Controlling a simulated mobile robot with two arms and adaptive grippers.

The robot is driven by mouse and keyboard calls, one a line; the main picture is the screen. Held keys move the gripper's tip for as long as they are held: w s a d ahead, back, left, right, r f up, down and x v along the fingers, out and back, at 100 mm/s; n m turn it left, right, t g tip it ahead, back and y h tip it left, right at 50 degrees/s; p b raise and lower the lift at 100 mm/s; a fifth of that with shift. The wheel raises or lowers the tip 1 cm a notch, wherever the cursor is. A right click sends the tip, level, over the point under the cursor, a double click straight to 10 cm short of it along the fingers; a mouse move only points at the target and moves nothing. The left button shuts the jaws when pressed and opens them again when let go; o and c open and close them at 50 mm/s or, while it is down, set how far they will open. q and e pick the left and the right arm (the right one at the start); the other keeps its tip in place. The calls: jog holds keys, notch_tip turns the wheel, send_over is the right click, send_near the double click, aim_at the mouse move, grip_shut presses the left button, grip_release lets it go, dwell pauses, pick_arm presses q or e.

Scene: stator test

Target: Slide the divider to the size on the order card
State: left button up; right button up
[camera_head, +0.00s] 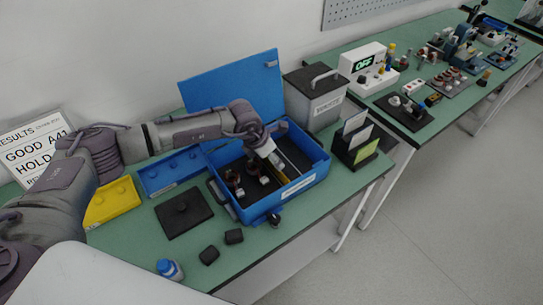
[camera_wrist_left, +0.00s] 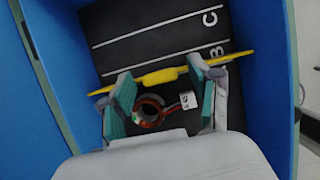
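The yellow divider (camera_wrist_left: 165,75) lies across the black floor of the blue case (camera_wrist_left: 265,90), slightly tilted in the left wrist view. White lines cross the floor beyond it. The letter C (camera_wrist_left: 210,18) is readable; a letter nearer the divider's right part is partly covered. Contact cannot be told. The order card cannot be identified for certain; cards stand in a black holder (camera_head: 345,153).
A copper-ringed part (camera_wrist_left: 148,110) with a white tag sits just below the divider, between the fingers. The case's blue lid (camera_head: 230,85) stands open behind. A grey box (camera_head: 314,95) stands beside the case. A black plate (camera_head: 183,212) lies on the green table.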

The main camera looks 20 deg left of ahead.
pick_arm(q)
grip_shut()
jog(key=shift+s+a+f+b, duration=0.15)
jog(key=shift+b, duration=0.2)
jog(key=shift+s+a, duration=0.15)
jog(key=shift+r, duration=0.2)
jog(key=shift+o, duration=0.3)
grip_release()
